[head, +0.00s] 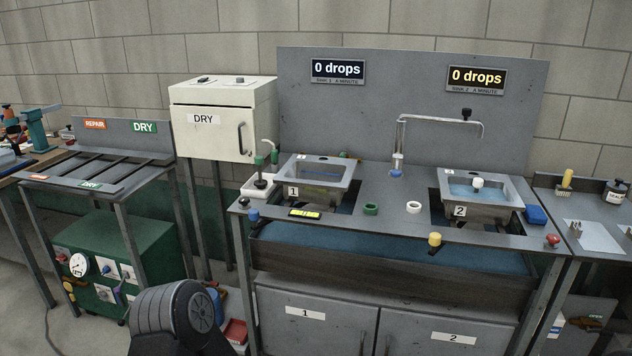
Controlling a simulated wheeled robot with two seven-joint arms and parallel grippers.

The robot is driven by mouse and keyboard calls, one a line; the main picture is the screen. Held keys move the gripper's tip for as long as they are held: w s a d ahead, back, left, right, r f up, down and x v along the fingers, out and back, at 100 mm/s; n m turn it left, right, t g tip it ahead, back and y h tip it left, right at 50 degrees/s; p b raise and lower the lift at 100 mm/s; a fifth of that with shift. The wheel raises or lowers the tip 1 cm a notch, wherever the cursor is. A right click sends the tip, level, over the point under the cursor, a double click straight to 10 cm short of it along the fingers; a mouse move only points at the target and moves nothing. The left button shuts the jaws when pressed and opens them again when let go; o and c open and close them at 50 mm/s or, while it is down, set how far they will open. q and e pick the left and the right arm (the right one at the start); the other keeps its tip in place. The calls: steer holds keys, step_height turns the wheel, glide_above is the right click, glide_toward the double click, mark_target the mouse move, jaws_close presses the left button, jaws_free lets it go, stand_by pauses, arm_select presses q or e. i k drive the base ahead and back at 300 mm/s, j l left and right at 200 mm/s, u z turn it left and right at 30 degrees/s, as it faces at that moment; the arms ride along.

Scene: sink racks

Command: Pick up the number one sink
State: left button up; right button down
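The number one sink (318,197) is a grey metal basin in the left opening of the grey workbench (385,190). A white tag with a black "1" is on its front left. Neither of my grippers is in view. A dark rounded part of my own arm shows at the bottom left, apart from the sinks.
A bent metal faucet (438,119) stands between the sinks. A cream "DRY" cabinet (215,125) stands behind left. A grey slatted rack (105,165) is at left.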

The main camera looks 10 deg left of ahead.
mark_target(305, 178)
steer(key=i+j+z, duration=0.4)
steer(key=j, duration=0.25)
steer(key=i+j+z, duration=0.2)
steer(key=j, duration=0.2)
